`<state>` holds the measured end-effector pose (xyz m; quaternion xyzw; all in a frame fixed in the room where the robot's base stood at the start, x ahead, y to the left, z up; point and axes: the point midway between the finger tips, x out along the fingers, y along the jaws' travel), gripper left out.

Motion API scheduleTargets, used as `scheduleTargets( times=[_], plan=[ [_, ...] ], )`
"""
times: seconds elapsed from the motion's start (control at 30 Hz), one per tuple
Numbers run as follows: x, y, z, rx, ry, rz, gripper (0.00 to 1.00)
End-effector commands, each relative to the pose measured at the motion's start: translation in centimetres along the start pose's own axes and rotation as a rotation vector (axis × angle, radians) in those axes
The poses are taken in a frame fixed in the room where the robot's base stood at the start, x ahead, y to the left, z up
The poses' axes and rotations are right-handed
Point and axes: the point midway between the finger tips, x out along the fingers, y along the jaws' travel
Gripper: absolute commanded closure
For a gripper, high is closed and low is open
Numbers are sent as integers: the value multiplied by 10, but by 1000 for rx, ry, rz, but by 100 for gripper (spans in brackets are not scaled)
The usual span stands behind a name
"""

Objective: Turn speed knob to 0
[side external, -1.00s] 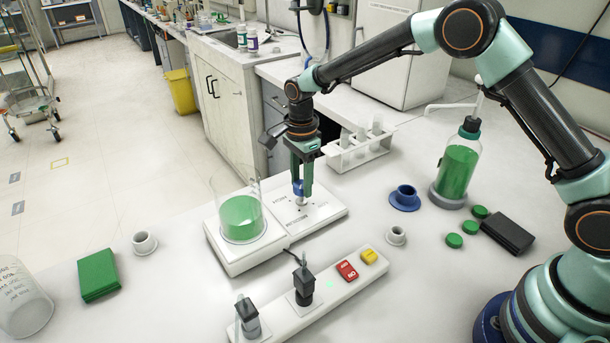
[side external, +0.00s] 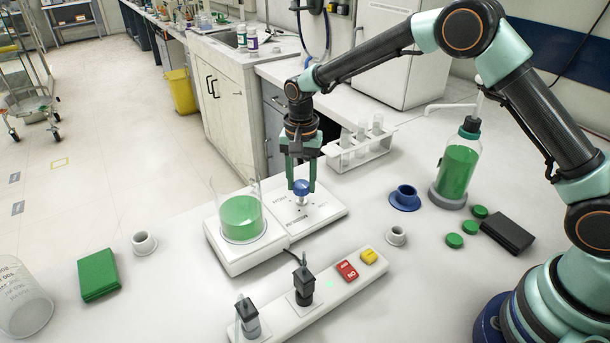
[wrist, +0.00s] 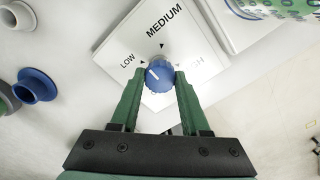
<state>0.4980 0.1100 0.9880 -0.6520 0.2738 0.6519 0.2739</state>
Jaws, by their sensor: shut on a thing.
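The speed knob is blue with a white pointer line and shows in the side view (side external: 302,187) and the wrist view (wrist: 159,76). It sits on a white stirrer base (side external: 245,256). Printed labels LOW, MEDIUM and HIGH surround it; HIGH is partly covered by a finger. The pointer line is toward the upper left in the wrist view, roughly toward LOW. No 0 label is visible. My gripper (side external: 301,190) points down over the panel, its green fingers shut on opposite sides of the knob. A glass beaker (side external: 240,217) with green liquid stands on the base's left part.
A power strip (side external: 315,310) with black plugs and red and yellow switches lies in front. A blue flanged piece (side external: 405,198), a bottle of green liquid (side external: 456,170) and green discs are to the right. A tube rack (side external: 358,152) stands behind.

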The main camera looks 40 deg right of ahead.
Motion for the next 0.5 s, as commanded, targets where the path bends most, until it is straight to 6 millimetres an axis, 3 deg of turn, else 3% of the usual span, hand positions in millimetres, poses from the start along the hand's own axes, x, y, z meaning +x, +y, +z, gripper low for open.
scheduleTargets(
  times=[0.5],
  plan=[
    [-2,0,1,-492,-2,2,100]
  ],
)
